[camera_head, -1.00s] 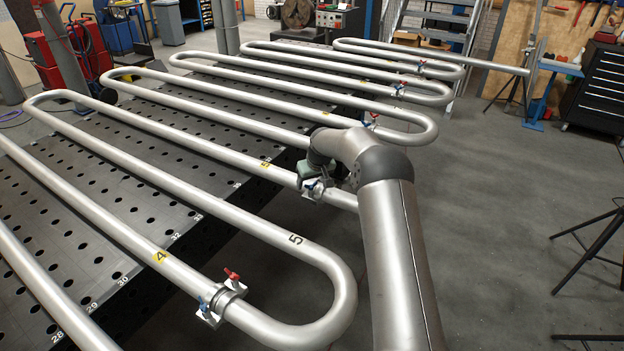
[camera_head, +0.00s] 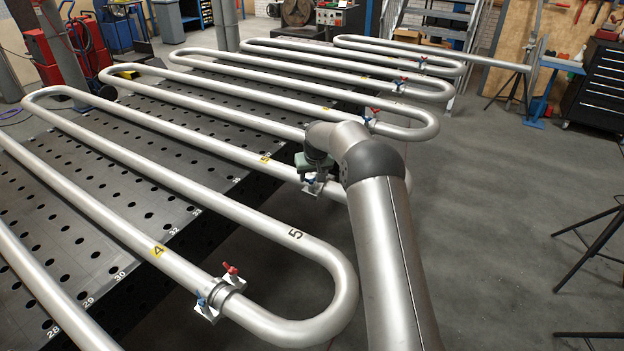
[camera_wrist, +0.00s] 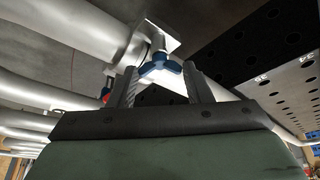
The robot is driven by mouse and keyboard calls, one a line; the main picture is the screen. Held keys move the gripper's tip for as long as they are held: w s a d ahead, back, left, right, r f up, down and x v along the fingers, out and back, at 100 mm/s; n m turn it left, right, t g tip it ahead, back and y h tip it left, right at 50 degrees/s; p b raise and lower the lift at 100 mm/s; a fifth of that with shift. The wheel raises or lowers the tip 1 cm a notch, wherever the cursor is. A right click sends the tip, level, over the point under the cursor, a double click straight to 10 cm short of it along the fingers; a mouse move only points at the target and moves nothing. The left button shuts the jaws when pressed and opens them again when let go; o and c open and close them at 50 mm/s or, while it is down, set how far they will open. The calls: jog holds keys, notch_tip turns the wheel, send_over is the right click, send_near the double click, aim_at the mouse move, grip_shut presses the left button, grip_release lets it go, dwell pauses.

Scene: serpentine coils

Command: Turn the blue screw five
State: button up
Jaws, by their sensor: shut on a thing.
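The blue screw five (camera_head: 312,181) sits on a pale clamp around a pipe, just right of the yellow "5" label (camera_head: 265,158). In the wrist view it is a blue lobed knob (camera_wrist: 160,66) on a thin stem under the clamp plate (camera_wrist: 162,38). My gripper (camera_wrist: 160,82) has one finger on each side of the knob and is shut on it. The head view shows my gripper (camera_head: 313,174) at this clamp, partly hidden by my wrist. A small part of a red screw (camera_wrist: 106,94) shows behind the left finger.
A nearer clamp with a red screw (camera_head: 231,268) and a blue screw (camera_head: 201,301) is on the pipe by the yellow "4" label (camera_head: 157,250). Farther clamps (camera_head: 371,118) sit on the bends behind. Pipes lie over a perforated table (camera_head: 90,235). Open floor is on the right.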

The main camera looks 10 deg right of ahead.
jog(key=m, duration=0.1)
jog(key=m+h+b, duration=0.1)
jog(key=m+b, duration=0.1)
jog(key=shift+a+f+m, duration=0.15)
jog(key=shift+a+m, duration=0.1)
jog(key=shift+m, duration=0.05)
jog(key=shift+w+m+g+h+b, duration=0.15)
jog(key=shift+m+h+b, duration=0.25)
jog(key=shift+m, duration=0.55)
jog(key=shift+s+m+g+h+b, duration=0.2)
jog(key=shift+m+h, duration=0.3)
jog(key=shift+m, duration=0.45)
jog(key=shift+a+r, duration=0.1)
jog(key=shift+r, duration=0.1)
jog(key=o, duration=1)
jog(key=shift+r, duration=0.1)
jog(key=b+v, duration=0.2)
jog(key=v, duration=1.5)
jog(key=shift+b, duration=0.4)
